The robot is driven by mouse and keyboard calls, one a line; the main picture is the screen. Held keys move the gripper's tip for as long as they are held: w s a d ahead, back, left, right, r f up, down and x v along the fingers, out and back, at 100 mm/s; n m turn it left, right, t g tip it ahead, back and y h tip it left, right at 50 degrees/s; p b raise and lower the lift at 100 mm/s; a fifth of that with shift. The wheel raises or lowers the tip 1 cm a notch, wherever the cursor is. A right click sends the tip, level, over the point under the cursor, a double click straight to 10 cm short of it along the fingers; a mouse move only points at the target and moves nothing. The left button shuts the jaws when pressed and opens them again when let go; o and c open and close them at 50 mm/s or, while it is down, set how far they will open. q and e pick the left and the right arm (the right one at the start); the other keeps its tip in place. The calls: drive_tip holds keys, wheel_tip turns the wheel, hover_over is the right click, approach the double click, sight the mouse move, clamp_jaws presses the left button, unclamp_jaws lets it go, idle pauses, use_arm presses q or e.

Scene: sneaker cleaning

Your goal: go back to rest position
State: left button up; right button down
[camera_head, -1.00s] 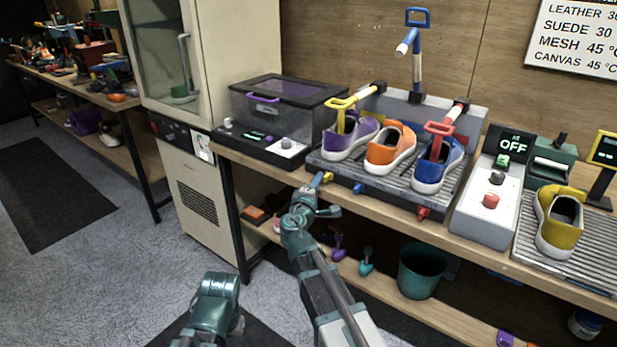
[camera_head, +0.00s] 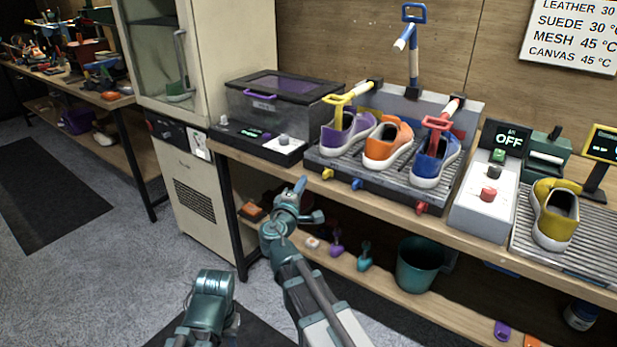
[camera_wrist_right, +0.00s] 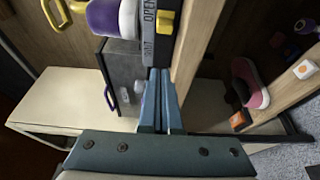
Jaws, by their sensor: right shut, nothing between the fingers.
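My right gripper (camera_head: 300,186) is in front of the bench's front edge, left of the yellow knob, apart from the shoes. Its two blue-grey fingers lie together with nothing between them, as the right wrist view (camera_wrist_right: 159,88) shows. Part of my left arm shows at the bottom left of the head view; its fingers are not visible.
Purple (camera_head: 347,134), orange (camera_head: 388,145) and blue (camera_head: 436,160) sneakers stand on the rack (camera_head: 375,183). A yellow sneaker (camera_head: 554,215) is on the right mat. A teal bucket (camera_head: 418,268) stands on the lower shelf. The floor (camera_head: 130,260) at left is clear.

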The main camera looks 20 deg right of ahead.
drive_tip(key=s+a+m+g+y+p, duration=0.2)
drive_tip(key=s+a+g+p, duration=0.3)
drive_tip(key=s+p, duration=0.3)
drive_tip(key=s+a+r+m+g+y+p, duration=0.1)
drive_tip(key=s+a+m+g+y+p, duration=0.2)
drive_tip(key=s, duration=0.8)
drive_tip(key=s+a+m+g+y+p, duration=0.2)
drive_tip(key=s+a+g+p, duration=0.5)
drive_tip(key=p, duration=0.5)
drive_tip(key=shift+s+a+r+m+y+p, duration=0.35)
drive_tip(key=shift+s+y, duration=0.45)
drive_tip(key=shift+s, duration=0.4)
drive_tip(key=shift+d, duration=0.1)
